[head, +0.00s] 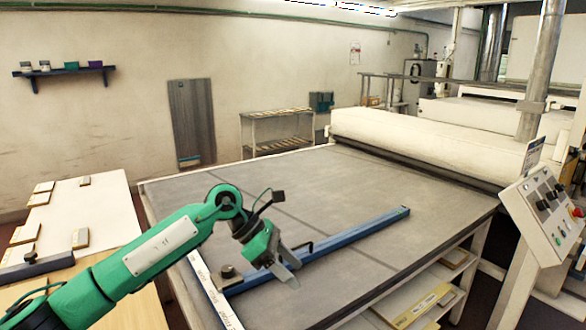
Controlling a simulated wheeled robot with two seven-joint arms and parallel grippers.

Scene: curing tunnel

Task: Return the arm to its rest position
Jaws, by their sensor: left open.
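My left arm (165,245) comes in from the lower left and reaches over the near edge of the large grey table. My left gripper (285,270) is open, with nothing seen between its fingers. It points down and to the right, in front of a long blue bar (365,232) that lies across the table. Whether the fingers touch the bar or are only above it, I cannot tell. My right gripper is not in view.
The grey table (300,190) is mostly clear beyond the blue bar. A white roller housing (420,145) stands at its far right, and a control panel (545,215) at the right. A side table (85,220) with small blocks stands at the left.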

